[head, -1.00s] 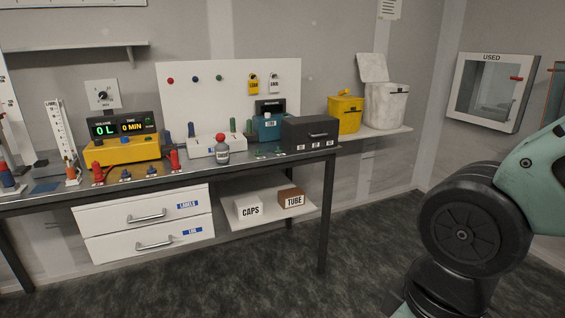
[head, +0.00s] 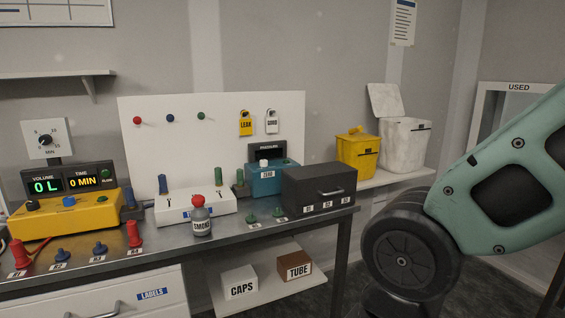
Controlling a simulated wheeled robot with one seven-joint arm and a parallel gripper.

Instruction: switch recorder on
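No device in view carries a readable recorder label. A blue unit (head: 266,180) stands at the back of the bench with a dark display (head: 267,151) headed PRESSURE, a white knob on top and a small white front label. A yellow unit (head: 70,214) at the left has a lit display (head: 70,182) reading VOLUME 0 L and TIME 0 MIN, with a blue button on top. My gripper is out of view; only links of my arm show at the right, apart from the bench.
A dark box with a handle (head: 318,188) partly hides the blue unit's right side. Several red, blue and green plugs stand along the bench. Yellow (head: 357,155) and white (head: 404,145) bins sit on the right shelf.

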